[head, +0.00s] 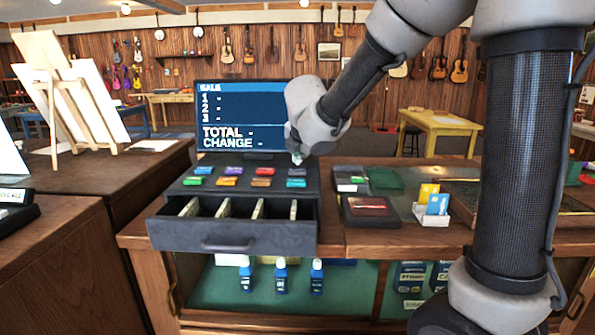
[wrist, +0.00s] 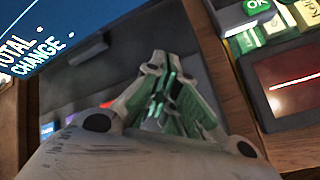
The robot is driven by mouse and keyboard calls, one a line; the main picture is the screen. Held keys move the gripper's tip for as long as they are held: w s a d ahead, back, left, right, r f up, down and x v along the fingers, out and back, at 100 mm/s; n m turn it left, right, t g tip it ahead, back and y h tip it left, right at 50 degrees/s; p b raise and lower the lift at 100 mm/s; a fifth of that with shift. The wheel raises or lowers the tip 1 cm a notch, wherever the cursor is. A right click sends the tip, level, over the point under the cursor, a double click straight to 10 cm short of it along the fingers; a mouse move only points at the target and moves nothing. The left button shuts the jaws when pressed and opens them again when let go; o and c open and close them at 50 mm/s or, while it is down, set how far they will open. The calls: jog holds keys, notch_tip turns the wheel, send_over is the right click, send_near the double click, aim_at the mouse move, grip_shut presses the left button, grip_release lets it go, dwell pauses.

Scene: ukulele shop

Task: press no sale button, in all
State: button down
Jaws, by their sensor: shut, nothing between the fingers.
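The cash register (head: 250,182) stands on the counter with two rows of coloured buttons, whose labels are too small to read, so I cannot tell which is no sale. Its drawer (head: 228,237) is open, with dividers showing. In the wrist view my gripper (wrist: 163,85) is shut and empty over the dark panel. A blue button (wrist: 47,130) shows at left; my gripper hides others. Contact cannot be told.
The screen (head: 240,115) behind the register reads TOTAL and CHANGE. To the right are a card terminal (head: 350,180), a dark box with a red top (head: 370,207) and a card holder (head: 432,211). Bottles (head: 281,277) stand in the case below.

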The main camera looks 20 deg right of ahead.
aim_at(302, 170)
jog(key=shift+r, duration=0.1)
jog(key=shift+r, duration=2.4)
jog(key=s+d+f+m, duration=0.1)
jog(key=m, duration=0.1)
jog(key=s+d+f+m+g+h, duration=0.1)
jog(key=d+m, duration=0.1)
jog(key=shift+s+f+m+g, duration=0.3)
jog(key=shift+s+f+m, duration=0.05)
jog(key=shift+f+m, duration=0.05)
jog(key=s+d+m+g+y, duration=0.1)
jog(key=s+d+m, duration=0.2)
jog(key=s+m, duration=0.3)
jog(key=s+d+f+m+g+y, duration=0.1)
jog(key=s+d+m, duration=0.3)
jog(key=s, duration=1)
jog(key=s+d+f+m+g+y, duration=0.1)
jog(key=s+d+m, duration=0.3)
jog(key=s+m, duration=0.5)
jog(key=shift+s+m, duration=0.4)
jog(key=shift+s, duration=0.65)
